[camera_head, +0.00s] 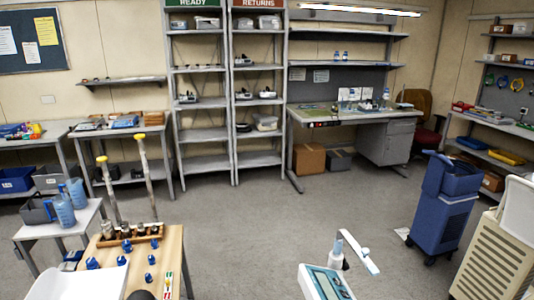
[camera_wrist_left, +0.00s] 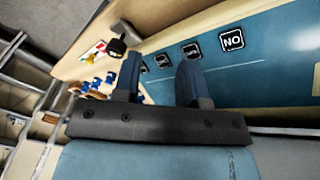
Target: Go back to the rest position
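My left gripper (camera_wrist_left: 159,78) shows in the left wrist view. Its two blue fingers stand apart with a gap between them, and I see nothing held in it. Beyond the fingers is a blue panel (camera_wrist_left: 275,70) with several black square labels, one reading "NO". I cannot make out my left gripper in the head view. My right gripper is in neither view.
A wooden table (camera_head: 172,245) at the lower left bears several small blue pieces (camera_head: 92,263) and a rack (camera_head: 130,235). A white device (camera_head: 325,283) stands at the bottom centre. A blue cart (camera_head: 440,215) stands at right. The middle floor is clear.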

